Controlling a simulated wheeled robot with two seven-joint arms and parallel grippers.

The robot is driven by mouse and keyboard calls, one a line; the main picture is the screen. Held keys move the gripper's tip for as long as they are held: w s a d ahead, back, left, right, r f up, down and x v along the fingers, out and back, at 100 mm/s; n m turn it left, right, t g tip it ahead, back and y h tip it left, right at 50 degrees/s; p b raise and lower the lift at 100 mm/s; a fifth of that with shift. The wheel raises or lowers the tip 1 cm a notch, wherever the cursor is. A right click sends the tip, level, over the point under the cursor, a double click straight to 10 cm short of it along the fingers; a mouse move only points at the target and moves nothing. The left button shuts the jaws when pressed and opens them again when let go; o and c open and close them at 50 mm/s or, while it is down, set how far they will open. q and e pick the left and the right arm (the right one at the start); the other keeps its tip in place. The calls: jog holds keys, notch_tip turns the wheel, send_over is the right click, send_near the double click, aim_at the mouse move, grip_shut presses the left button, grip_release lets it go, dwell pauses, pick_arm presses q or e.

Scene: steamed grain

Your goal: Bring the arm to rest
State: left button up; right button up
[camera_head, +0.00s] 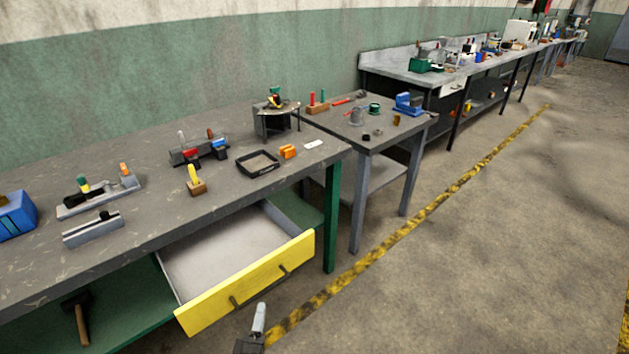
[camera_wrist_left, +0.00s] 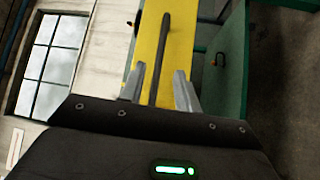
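My left gripper (camera_head: 259,320) is at the bottom of the head view, in front of the yellow drawer front (camera_head: 250,287). In the left wrist view its two fingers (camera_wrist_left: 161,88) stand apart. A dark bar handle on the yellow front (camera_wrist_left: 182,45) lines up between them; I cannot tell how far the fingertips are from it. The drawer (camera_head: 215,250) is pulled out of the near workbench, and its pale inside looks empty. My right gripper is not in view.
The grey workbench top (camera_head: 130,235) holds a black tray (camera_head: 258,164), an orange block (camera_head: 288,151) and several tools. A hammer (camera_head: 80,320) lies on the green shelf below. A smaller table (camera_head: 375,140) stands beyond. The floor (camera_head: 480,250) to the right is clear.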

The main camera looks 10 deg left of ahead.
pick_arm(q)
jog(key=s+d+f+m+g+h, duration=0.2)
jog(key=s+f+m+g, duration=0.25)
jog(key=f, duration=0.85)
jog(key=s+d+f+m+g+h, duration=0.2)
jog(key=s+f+m+g, duration=0.3)
jog(key=f, duration=0.8)
jog(key=s+a+f+m+g, duration=0.2)
jog(key=s+f, duration=0.3)
jog(key=s, duration=0.4)
jog(key=s+a+f+m+g, duration=0.3)
jog(key=s+f+m+g, duration=0.1)
jog(key=s, duration=0.6)
jog(key=s+a+f+m+g+y, duration=0.1)
jog(key=s+a+f+m+g, duration=0.2)
jog(key=s, duration=0.6)
notch_tip(320, 180, down, 3)
jog(key=shift+s+f+m, duration=0.1)
jog(key=shift+s+m, duration=0.1)
jog(key=shift+m, duration=0.85)
